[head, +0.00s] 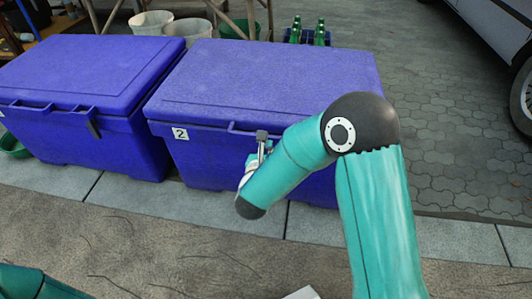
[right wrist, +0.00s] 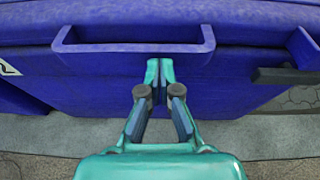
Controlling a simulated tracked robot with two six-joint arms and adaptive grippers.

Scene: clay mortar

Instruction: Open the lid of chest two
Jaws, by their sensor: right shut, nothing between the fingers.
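Chest two (head: 200,160) is a blue chest with a white "2" label (head: 180,133) on its front. Its lid (head: 270,75) is down. My right gripper (head: 262,140) is at the front of this chest, with its fingers shut and empty. In the right wrist view, the shut fingertips (right wrist: 160,72) are just below a raised handle lip (right wrist: 133,47) on the lid's front edge. I cannot tell whether they touch the chest. A dark latch (right wrist: 285,75) is to the right. My right arm hides the chest's right front in the head view. My left gripper is out of view.
Another blue chest (head: 60,130), also shut, stands close on the left. Pots (head: 185,32) and a crate of green bottles (head: 320,35) are behind. A vehicle (head: 500,40) stands at the far right. Paving (head: 440,130) right of chest two is clear.

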